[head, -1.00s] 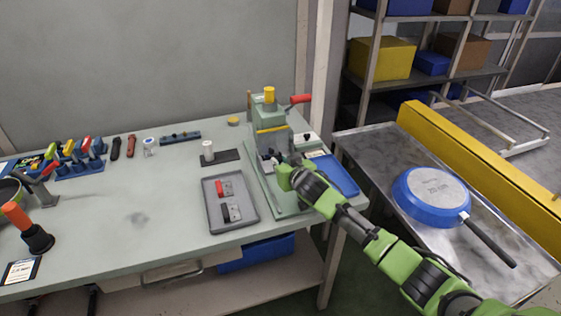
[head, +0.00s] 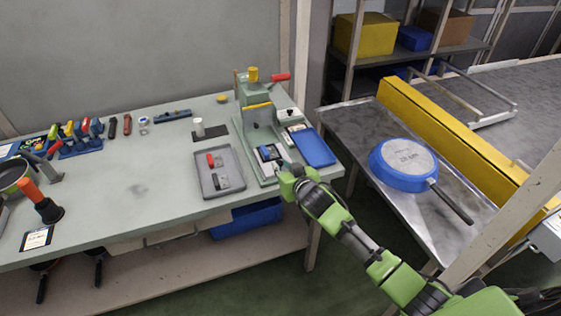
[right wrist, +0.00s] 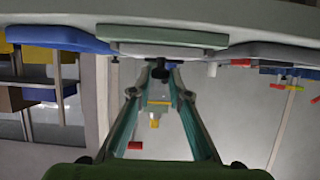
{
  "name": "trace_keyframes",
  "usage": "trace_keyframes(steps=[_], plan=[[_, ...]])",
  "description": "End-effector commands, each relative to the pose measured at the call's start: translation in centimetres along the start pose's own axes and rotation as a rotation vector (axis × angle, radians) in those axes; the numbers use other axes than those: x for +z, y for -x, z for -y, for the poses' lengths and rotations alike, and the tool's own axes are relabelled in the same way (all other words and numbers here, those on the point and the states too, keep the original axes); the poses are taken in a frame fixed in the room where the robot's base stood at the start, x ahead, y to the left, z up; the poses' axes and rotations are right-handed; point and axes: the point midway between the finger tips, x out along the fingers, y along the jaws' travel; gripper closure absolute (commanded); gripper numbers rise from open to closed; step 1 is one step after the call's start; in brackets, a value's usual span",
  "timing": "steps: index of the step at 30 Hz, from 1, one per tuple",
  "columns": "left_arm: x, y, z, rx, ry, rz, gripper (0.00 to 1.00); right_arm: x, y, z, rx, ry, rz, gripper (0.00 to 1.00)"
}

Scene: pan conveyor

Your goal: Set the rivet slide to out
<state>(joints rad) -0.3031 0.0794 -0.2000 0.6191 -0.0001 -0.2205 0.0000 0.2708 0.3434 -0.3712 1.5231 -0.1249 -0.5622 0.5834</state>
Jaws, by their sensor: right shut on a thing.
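The green rivet press (head: 256,112) stands near the right end of the bench. Its slide (head: 268,153), with a blue and pale part on it, sits forward of the press body on the green base plate. My right gripper (head: 281,170) is at the front end of the slide, low over the base plate. In the right wrist view its two fingers close together on a small black knob (right wrist: 159,72); in the head view the gripper hides this knob. My left gripper is not in view.
A grey tray (head: 232,186) with red and dark pieces lies left of the press. A blue flat bin (head: 313,148) lies to its right. A blue pan (head: 403,164) rests on the metal table beyond a gap. The bench's middle is clear.

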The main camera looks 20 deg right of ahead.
Motion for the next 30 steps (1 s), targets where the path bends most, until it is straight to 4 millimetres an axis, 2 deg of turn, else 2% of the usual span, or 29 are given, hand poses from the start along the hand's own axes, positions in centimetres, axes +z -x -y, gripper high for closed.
trace_keyframes(steps=[11,12,13,24,30], plan=[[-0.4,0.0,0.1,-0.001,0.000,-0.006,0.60,0.4,0.1,0.1,-0.002,0.000,0.005,1.00],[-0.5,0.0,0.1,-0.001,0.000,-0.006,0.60,0.4,0.1,0.1,-0.001,0.000,0.006,0.73],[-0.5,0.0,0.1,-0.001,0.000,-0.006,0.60,0.4,0.1,0.1,-0.001,0.000,0.005,0.67],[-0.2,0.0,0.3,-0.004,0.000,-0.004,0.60,0.2,0.2,0.1,-0.001,-0.001,0.002,0.67],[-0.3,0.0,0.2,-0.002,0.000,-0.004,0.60,0.2,2.0,0.1,-0.002,-0.002,0.001,0.67]])
